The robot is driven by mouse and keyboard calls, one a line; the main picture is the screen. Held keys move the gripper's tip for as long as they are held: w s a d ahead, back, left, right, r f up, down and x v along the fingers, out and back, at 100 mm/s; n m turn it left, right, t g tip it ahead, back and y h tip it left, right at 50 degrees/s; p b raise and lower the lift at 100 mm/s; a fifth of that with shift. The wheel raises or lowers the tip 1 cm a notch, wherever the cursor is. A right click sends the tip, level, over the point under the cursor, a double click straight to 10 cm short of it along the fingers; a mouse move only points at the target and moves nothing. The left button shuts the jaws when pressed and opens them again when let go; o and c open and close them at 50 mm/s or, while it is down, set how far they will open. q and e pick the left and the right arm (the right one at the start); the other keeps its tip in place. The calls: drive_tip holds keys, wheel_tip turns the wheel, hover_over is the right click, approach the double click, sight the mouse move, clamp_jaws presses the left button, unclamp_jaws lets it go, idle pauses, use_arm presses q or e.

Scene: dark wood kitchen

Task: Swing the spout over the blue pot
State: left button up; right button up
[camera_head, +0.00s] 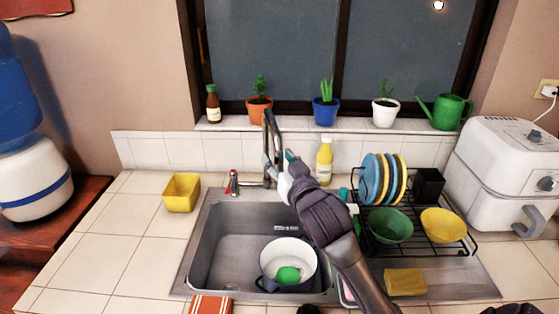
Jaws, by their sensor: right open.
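The metal spout (269,122) rises behind the sink, in front of the window sill. Its lower part is partly hidden by my right gripper (284,163). That gripper is open and reaches up from the lower right, beside or touching the spout; I cannot tell which. A pot (270,283) with a dark blue outside and a white inside sits in the sink basin, with a green thing (288,275) in it. The pot is nearer to me than the spout. My left gripper is not in view.
The sink (215,245) has a red-marked tap handle (233,182) at its back. A yellow container (181,192) stands left, a yellow bottle (325,160) behind my right arm. A dish rack (411,243) with plates and bowls, and a sponge (405,282), are at right. Potted plants line the sill.

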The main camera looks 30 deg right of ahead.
drive_tip(key=shift+s+a, duration=0.1)
drive_tip(key=shift+s, duration=0.15)
drive_tip(key=s+a, duration=0.1)
drive_tip(key=s, duration=0.6)
idle(0.4)
